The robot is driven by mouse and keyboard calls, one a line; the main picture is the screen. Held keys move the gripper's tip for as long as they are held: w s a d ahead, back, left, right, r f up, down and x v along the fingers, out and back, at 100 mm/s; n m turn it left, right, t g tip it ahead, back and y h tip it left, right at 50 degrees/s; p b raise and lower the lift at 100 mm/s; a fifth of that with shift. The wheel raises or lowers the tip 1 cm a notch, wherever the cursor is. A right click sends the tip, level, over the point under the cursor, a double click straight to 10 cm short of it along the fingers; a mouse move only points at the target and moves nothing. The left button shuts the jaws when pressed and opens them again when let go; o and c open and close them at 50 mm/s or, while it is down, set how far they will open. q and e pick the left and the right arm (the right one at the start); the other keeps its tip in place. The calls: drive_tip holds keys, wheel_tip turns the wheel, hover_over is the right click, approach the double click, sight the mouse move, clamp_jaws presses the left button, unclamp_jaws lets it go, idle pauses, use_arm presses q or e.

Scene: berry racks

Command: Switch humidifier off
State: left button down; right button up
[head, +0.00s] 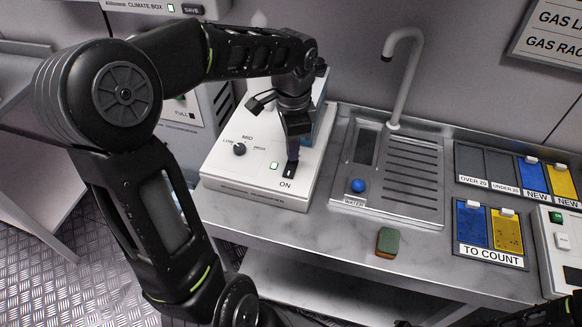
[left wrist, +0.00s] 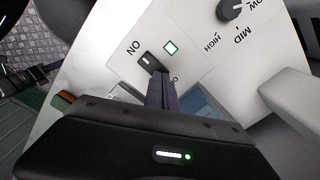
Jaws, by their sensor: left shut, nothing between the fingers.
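The humidifier (head: 255,195) is a white box on the steel counter, with a LOW–MID–HIGH knob (head: 239,149), a lit green-white indicator (head: 274,166) and a black rocker switch (head: 289,171) marked ON. My left gripper (head: 293,158) is shut and empty, pointing down with its fingertips right at the switch and covering its far part. In the left wrist view the closed fingers (left wrist: 161,84) are beside the switch (left wrist: 151,62), at its end away from the ON label. I cannot tell whether they touch it. The indicator (left wrist: 171,48) is lit there too.
Right of the humidifier is a sink (head: 400,170) with a tall tap (head: 396,80) and a blue WATER button (head: 358,186). A green-brown sponge (head: 388,242) lies in front. Blue and yellow trays (head: 490,260) stand further right. The front counter strip is mostly clear.

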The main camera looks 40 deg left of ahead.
use_arm(q)
drive_tip(key=shift+f+b, duration=0.65)
drive_tip(key=shift+f, duration=0.3)
idle(0.3)
wheel_tip(320, 180, up, 7)
drive_tip(key=p, duration=0.6)
idle(0.7)
